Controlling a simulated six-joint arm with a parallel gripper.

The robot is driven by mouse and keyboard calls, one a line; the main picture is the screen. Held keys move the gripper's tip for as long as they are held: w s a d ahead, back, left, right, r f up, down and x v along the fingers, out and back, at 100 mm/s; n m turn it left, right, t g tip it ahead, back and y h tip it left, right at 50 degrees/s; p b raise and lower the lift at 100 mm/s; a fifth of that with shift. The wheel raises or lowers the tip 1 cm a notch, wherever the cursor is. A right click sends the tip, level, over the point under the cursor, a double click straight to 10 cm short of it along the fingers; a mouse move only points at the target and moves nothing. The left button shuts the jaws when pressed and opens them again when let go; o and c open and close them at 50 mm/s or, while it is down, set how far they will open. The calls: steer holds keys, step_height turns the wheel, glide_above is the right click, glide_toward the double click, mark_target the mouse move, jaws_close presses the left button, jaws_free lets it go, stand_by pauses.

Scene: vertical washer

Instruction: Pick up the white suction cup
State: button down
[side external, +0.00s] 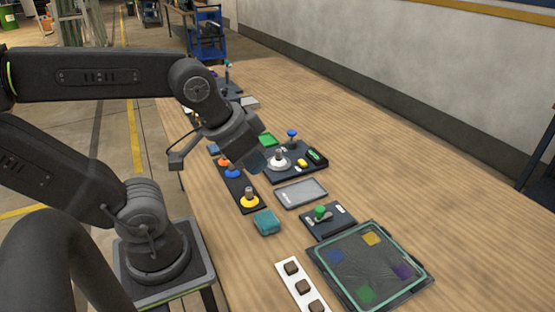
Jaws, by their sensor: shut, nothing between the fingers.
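The white suction cup (279,164) stands upright on a dark plate (292,175) near the middle of the table. It has a round white base and a grey knob on top. My gripper (258,163) points down just left of it in the picture, and they look close. The fingers are small and dark here, and they are shut with nothing seen between them. I cannot tell whether they touch the cup.
A dark strip (236,188) with orange, blue and yellow cups lies to the left. The same plate carries a yellow piece (301,163) and a blue-topped knob (292,135). A teal block (267,222), a grey tray (301,192) and a green-knobbed box (327,221) sit nearer. The table's right side is clear.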

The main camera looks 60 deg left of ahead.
steer(key=c, duration=1.9)
jaws_free()
steer(key=o, duration=1)
steer(key=shift+c, duration=0.2)
steer(key=n+g+y, duration=0.4)
steer(key=n+g, duration=0.1)
steer(key=n, duration=1.1)
glide_above(279, 151)
steer(key=d, duration=0.1)
step_height(279, 151, down, 14)
steer(key=shift+s+d+f, duration=0.1)
steer(key=shift+s+d, duration=0.05)
steer(key=shift+d+x, duration=0.15)
steer(key=shift+x, duration=1.2)
steer(key=shift+d+x, duration=0.15)
steer(key=shift+x, duration=1.2)
